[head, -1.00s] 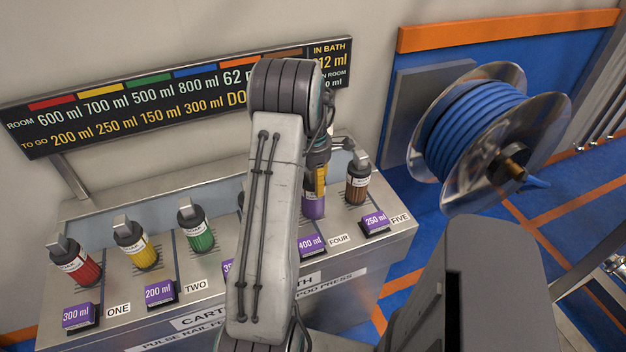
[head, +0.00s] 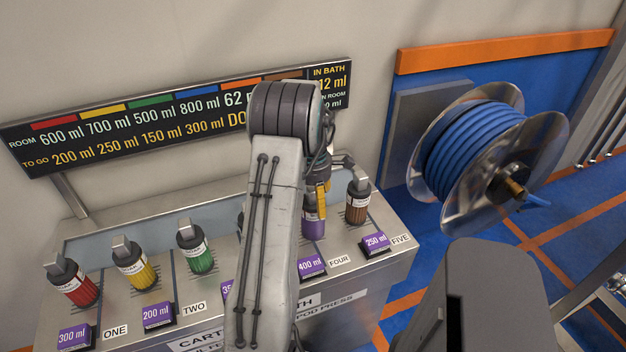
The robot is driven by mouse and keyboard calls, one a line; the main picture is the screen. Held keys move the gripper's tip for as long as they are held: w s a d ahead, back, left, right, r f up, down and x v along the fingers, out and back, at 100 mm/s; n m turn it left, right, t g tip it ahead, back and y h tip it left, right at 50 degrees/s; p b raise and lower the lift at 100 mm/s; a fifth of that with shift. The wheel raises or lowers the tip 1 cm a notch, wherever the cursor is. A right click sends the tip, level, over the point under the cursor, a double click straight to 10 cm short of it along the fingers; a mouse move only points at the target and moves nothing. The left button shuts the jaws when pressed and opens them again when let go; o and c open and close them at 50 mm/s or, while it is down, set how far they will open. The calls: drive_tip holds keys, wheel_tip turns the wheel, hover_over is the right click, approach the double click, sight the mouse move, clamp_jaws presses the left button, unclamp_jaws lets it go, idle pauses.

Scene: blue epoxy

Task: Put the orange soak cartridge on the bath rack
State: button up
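The bath rack (head: 105,312) is a metal bench with cartridges standing tilted in it behind purple volume tags. My arm covers the middle of the rack.
A volume board (head: 100,132) stands behind the rack, with a partly covered orange column. A blue hose reel (head: 470,150) is on the right wall. Blue floor with orange lines (head: 560,215) lies open to the right of the rack.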

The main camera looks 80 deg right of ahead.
wheel_tip(320, 180, up, 11)
drive_tip(key=shift+r, duration=0.1)
idle(0.4)
drive_tip(key=shift+w+a+r, duration=0.15)
drive_tip(key=shift+w, duration=0.1)
drive_tip(key=w+a+r+m+t+h, duration=0.15)
drive_tip(key=w+a+r, duration=0.25)
drive_tip(key=w+a, duration=0.65)
drive_tip(key=w+a+r+m, duration=0.25)
drive_tip(key=w+a, duration=0.55)
drive_tip(key=a, duration=0.5)
drive_tip(key=s+a+f+m+t, duration=0.1)
drive_tip(key=s+a, duration=0.2)
drive_tip(key=a, duration=0.8)
drive_tip(key=s+a+f+m+t+y, duration=0.1)
drive_tip(key=s+a+m, duration=0.1)
drive_tip(key=a, duration=0.9)
drive_tip(key=shift+s, duration=0.65)
